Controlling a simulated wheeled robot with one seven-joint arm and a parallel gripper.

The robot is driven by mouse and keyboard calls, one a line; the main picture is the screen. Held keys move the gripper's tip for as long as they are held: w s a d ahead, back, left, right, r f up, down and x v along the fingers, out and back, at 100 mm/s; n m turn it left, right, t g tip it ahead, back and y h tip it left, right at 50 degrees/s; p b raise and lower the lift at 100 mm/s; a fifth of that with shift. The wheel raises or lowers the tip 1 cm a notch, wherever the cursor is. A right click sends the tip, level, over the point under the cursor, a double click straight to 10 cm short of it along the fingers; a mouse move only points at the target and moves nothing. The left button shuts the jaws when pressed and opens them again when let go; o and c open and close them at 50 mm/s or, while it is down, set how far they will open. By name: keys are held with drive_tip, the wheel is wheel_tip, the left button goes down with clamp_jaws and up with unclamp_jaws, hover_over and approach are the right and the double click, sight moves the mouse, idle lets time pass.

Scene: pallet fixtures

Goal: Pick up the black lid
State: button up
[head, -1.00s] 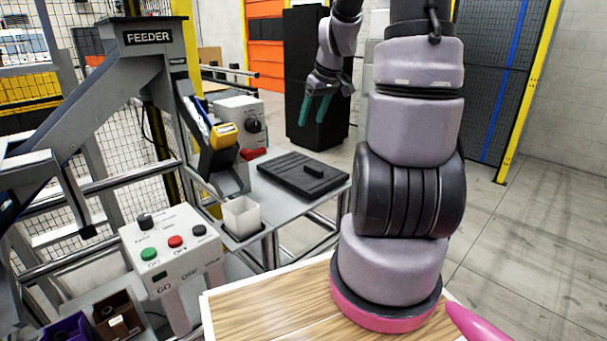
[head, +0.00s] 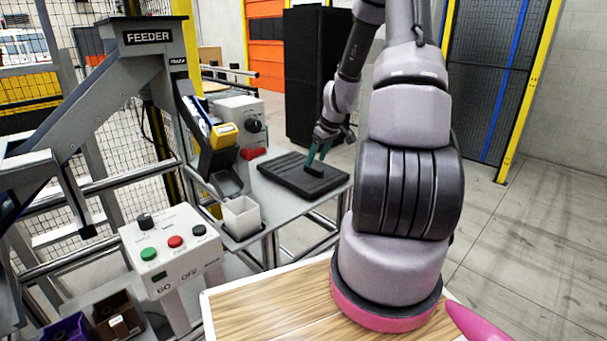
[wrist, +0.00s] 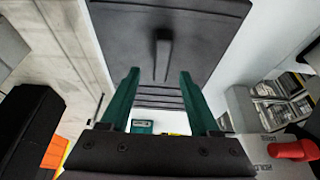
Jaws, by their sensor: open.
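The black lid (head: 292,180) lies flat on the grey table, with a raised bar handle (wrist: 163,55) on its top. In the wrist view the lid (wrist: 205,30) fills the upper middle, its handle lying between the lines of the two fingers. My gripper (head: 314,160) has green fingers and is open, pointing down just over the handle. In the wrist view my gripper's fingertips (wrist: 160,75) stand apart on either side of the handle's near end. I cannot tell whether a finger touches the handle or lid.
A white cup (head: 241,217) stands at the table's front left, below the feeder chute (head: 222,160). A grey box with a black knob (head: 240,122) and a red part (head: 252,153) is behind the lid's left side. A button panel (head: 172,243) stands at front left.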

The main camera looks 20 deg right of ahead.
sight(313, 167)
drive_tip(key=x, duration=0.3)
drive_tip(key=shift+a+f, duration=0.15)
drive_tip(key=shift+f, duration=0.2)
idle(0.4)
clamp_jaws()
idle(1.5)
